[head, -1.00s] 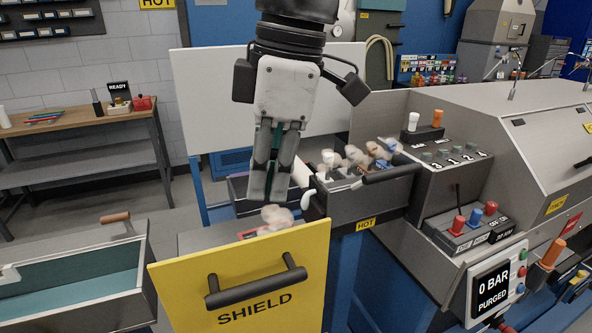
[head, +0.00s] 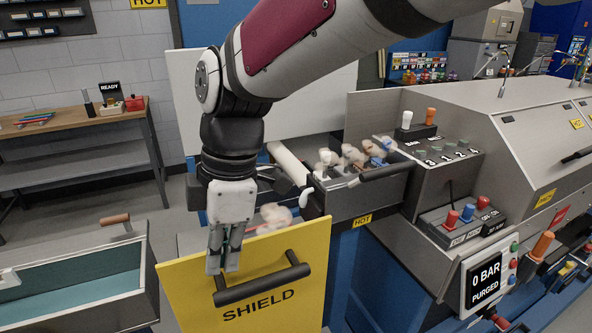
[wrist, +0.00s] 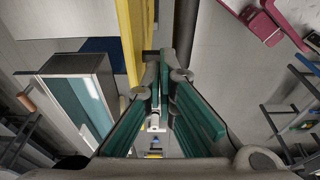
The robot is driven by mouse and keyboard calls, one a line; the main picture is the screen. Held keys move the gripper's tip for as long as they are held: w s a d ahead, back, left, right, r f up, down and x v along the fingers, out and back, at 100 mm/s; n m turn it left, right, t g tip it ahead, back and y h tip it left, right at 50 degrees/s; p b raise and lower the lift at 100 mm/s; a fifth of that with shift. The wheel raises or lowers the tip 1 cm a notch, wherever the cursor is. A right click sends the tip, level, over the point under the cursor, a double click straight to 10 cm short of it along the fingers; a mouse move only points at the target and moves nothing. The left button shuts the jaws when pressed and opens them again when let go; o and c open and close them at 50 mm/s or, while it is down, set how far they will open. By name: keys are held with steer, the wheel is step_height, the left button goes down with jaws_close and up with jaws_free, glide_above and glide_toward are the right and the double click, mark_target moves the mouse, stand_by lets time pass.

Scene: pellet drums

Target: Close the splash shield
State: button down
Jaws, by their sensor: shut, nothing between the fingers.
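The splash shield (head: 185,295) is a yellow upright panel marked SHIELD, at the lower middle of the head view. A black bar handle (head: 264,285) stands out from its face. My gripper (head: 223,270) points down, shut and empty. Its fingers overlap the shield's upper left part, near the handle's left end. Whether they touch it I cannot tell. In the wrist view the shield (wrist: 130,35) is a yellow strip just left of the fingertips (wrist: 160,85). Behind the shield, a pale lumpy mass (head: 272,215) partly shows.
An open drawer-like bin (head: 358,203) with pale lumps stands right of my gripper, beside the grey machine (head: 500,135). A screen (head: 487,283) reads 0 BAR PURGED. An open grey box (head: 75,278) with a teal inside is at lower left. Floor shows between box and bench (head: 75,125).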

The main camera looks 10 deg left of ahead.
steer(key=shift+s+a+f, duration=0.15)
steer(key=shift+a+f, duration=0.05)
steer(key=shift+f, duration=0.85)
